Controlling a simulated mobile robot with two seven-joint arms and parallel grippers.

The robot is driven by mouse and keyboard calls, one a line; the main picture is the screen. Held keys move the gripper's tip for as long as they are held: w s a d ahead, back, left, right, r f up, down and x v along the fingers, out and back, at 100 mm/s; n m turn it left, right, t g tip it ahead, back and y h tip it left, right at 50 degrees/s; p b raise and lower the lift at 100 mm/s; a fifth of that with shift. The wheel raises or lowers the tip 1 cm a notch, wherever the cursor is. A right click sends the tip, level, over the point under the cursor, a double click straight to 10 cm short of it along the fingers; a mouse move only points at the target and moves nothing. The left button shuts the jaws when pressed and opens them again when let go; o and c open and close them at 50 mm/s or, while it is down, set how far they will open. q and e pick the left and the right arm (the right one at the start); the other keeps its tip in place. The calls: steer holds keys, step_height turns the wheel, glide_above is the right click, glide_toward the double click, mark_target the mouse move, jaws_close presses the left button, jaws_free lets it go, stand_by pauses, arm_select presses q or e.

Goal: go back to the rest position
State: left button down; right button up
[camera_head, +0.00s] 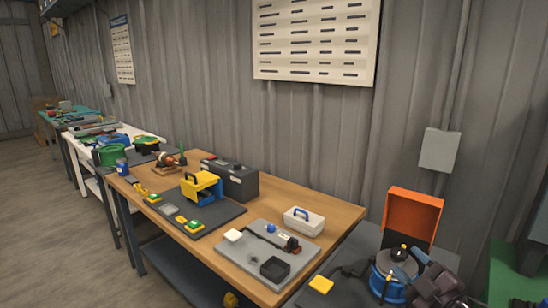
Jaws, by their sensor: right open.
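My right gripper (412,273) comes in at the bottom right corner, dark and partly cut off by the frame edge. It is open, close beside a round blue device (381,283) with a black and yellow top. The device stands on a dark grey surface, and I cannot tell whether the gripper touches it. My left gripper is out of the picture.
A wooden workbench (333,212) holds a grey board (249,258), a white case (304,221), a dark toolbox (231,181) and a yellow-and-blue item (202,187). An open orange box (413,216) stands behind the device. A green surface (515,275) is at right. Floor is clear at left.

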steer(key=s+f+m+g+h, duration=0.3)
steer(key=s+f+m, duration=0.3)
steer(key=s+f, duration=0.5)
steer(key=s+a+f+m+g+h, duration=0.1)
steer(key=s+f+m+g+h, duration=0.1)
steer(key=s+f+m, duration=0.5)
steer(key=s+f+g, duration=0.1)
steer(key=s+f, duration=0.4)
steer(key=f, duration=0.4)
steer(key=shift+s+a+g+h, duration=0.25)
steer(key=shift+s+g+h, duration=0.05)
steer(key=shift+g+h, duration=0.1)
steer(key=shift+c, duration=0.5)
